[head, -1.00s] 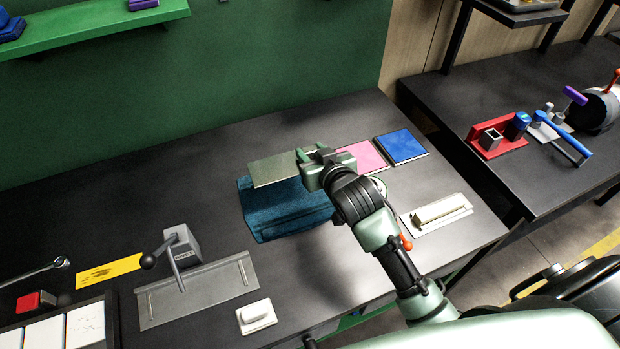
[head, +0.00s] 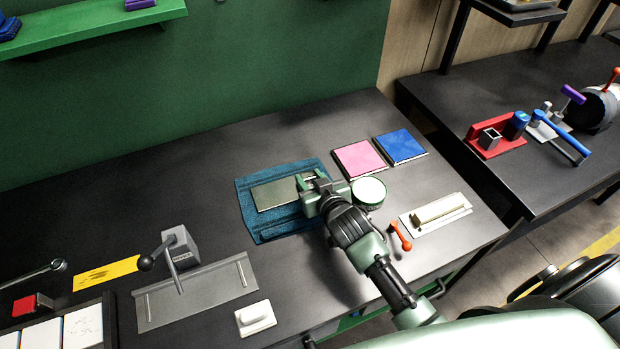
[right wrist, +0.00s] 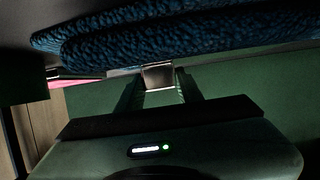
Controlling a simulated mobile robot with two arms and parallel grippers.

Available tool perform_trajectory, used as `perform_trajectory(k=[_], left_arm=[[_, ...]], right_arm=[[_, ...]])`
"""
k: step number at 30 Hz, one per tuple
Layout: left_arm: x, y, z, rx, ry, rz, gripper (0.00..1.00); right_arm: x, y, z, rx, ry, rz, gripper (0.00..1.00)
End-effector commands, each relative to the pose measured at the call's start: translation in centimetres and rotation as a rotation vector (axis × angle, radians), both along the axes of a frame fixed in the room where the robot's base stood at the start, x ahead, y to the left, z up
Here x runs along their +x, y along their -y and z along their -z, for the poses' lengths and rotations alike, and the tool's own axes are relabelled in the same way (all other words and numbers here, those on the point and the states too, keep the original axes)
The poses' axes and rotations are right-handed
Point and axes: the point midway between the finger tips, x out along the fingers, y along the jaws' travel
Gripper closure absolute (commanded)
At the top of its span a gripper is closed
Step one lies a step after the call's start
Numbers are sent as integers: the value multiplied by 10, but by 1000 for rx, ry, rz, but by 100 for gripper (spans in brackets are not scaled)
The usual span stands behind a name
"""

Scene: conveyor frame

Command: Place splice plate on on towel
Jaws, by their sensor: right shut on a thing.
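The splice plate, a flat grey-green rectangle (head: 276,194), is level over the middle of the dark blue towel (head: 250,226) in the head view. The towel shows around it on several sides. My right gripper (head: 309,184) is shut on the plate's right end. In the right wrist view, the gripper's fingers (right wrist: 160,88) close on a small visible part of the plate (right wrist: 158,75), with the towel (right wrist: 190,38) close by along the top. I cannot tell whether the plate touches the towel. My left gripper is not in view.
A pink pad (head: 360,160) and a blue pad (head: 402,147) lie behind and right of the towel. A round green-rimmed tin (head: 369,191), an orange-handled tool (head: 401,236) and a cream block on a plate (head: 437,209) are right of my arm.

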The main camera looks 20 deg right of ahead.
Motion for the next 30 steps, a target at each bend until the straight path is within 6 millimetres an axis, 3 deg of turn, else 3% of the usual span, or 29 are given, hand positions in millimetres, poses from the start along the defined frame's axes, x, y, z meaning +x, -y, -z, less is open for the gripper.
perform_trajectory(k=[2, 3, 4, 5, 17, 30], left_arm=[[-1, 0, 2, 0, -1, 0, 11], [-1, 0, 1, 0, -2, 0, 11], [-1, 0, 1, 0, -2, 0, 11], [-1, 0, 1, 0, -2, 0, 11], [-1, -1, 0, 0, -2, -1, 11], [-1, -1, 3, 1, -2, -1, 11]], right_arm=[[0, 0, 3, 1, 1, 0, 100], [0, 0, 2, 0, 0, 0, 53], [0, 0, 2, 0, 0, 0, 44], [0, 0, 2, 0, 0, 0, 42], [-4, 0, -2, 0, 0, 0, 42], [-84, 1, -34, 0, -1, 1, 42]])
